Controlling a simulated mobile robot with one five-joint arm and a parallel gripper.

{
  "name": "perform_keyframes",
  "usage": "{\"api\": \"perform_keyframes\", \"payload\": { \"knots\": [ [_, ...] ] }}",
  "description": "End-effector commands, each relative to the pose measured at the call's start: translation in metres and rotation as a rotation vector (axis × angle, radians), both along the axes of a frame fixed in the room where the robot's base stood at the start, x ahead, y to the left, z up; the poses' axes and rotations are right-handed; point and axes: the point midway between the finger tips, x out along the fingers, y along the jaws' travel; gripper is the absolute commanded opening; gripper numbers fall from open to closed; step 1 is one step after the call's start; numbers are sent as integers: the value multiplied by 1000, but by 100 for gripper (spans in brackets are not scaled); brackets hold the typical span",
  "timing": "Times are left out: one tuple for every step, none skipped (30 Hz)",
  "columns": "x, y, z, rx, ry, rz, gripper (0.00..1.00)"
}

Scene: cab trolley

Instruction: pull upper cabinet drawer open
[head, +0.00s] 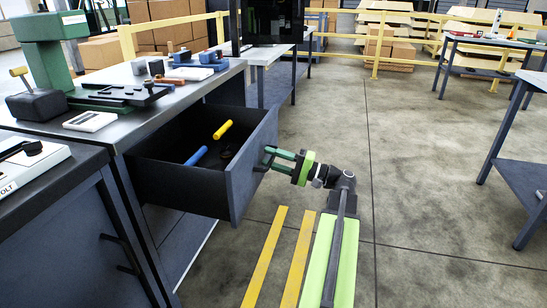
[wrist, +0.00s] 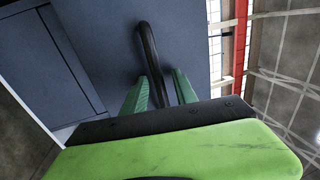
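The upper drawer (head: 240,188) of the workbench cabinet is pulled well out, its inside in plain view. Its dark bow handle (head: 264,160) is on the front panel and also shows in the wrist view (wrist: 151,58). My gripper (head: 270,157) is at the handle. In the wrist view its two green fingers (wrist: 158,88) stand on either side of the bar, with narrow gaps showing beside it, so they look open around it. The handle's lower end is hidden behind my gripper body.
A yellow cylinder (head: 222,130), a blue cylinder (head: 196,156) and a dark round item lie in the drawer. A green press (head: 45,55) and small tools stand on the bench top. Another table (head: 525,180) is at right. The floor (head: 410,160) between is clear.

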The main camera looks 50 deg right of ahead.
Motion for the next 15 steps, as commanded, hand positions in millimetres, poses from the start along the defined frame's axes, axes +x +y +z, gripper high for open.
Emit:
{"api": "perform_keyframes", "payload": {
  "knots": [
    [0, 0, 0, 0, 0, 1, 34],
    [0, 0, 0, 0, 0, 1, 34],
    [-1, 0, -1, 0, 0, 1, 34],
    [-2, -1, -1, 0, 0, 1, 34],
    [-5, -2, -2, 0, 0, 0, 34],
    [-9, -5, -3, -1, 1, -1, 34],
    [-13, -7, -5, -1, 0, -2, 34],
    [-18, -10, -6, -1, 0, -2, 34],
    [-26, -15, -9, 0, 0, -3, 34],
    [-33, -18, -10, 0, 0, -3, 34],
    [-40, -23, -12, -1, -1, -3, 34],
    [-50, -28, -15, -1, -1, -4, 34],
    [-58, -32, -17, 0, 0, -4, 34],
    [-65, -36, -18, 0, 0, -4, 34],
    [-76, -41, -21, 0, 0, -4, 34]
  ]
}}
